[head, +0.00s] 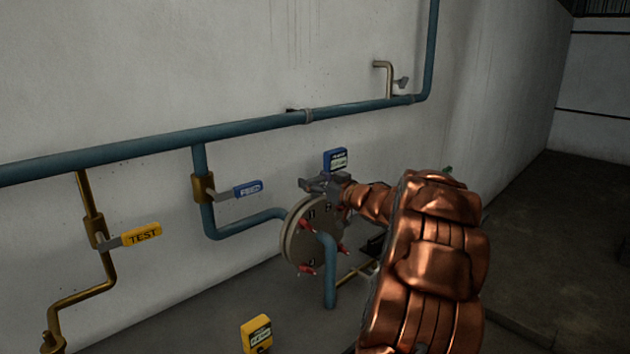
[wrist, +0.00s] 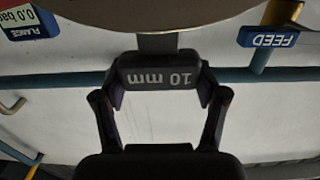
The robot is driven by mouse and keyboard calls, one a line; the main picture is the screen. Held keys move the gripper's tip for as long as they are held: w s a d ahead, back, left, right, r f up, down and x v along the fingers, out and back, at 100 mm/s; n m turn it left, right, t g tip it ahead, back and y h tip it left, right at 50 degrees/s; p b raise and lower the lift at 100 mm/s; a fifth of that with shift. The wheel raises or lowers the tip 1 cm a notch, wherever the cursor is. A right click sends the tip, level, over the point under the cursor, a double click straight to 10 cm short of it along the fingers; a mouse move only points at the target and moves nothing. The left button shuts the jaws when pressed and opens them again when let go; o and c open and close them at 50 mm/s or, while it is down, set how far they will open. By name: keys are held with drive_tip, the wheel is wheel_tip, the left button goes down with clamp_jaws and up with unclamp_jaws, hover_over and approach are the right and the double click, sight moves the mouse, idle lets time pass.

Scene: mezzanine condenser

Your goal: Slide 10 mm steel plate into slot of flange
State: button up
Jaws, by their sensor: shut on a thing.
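The flange (head: 296,236) is a pair of round grey discs with red-ended bolts, standing upright on the teal pipe. My gripper (head: 326,184) is at the flange's upper rim in the head view. In the wrist view my gripper (wrist: 158,95) is shut on the black handle of the 10 mm steel plate (wrist: 160,76), marked "10 mm". A short grey strip (wrist: 157,43) of the plate shows between the handle and a large grey disc edge (wrist: 150,12) above it. The slot is hidden, so I cannot tell how far the plate is in it.
A blue FEED lever (head: 247,189) and a yellow TEST lever (head: 141,235) are on pipes to the left. A blue display box (head: 335,160) is behind my gripper, a yellow box (head: 257,333) at the bottom. A teal pipe (head: 150,147) runs along the wall. Open floor lies right.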

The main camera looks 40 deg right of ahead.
drive_tip(key=shift+f, duration=0.5)
drive_tip(key=o, duration=1.9)
drive_tip(key=s, duration=1.2)
drive_tip(key=shift+a, duration=0.15)
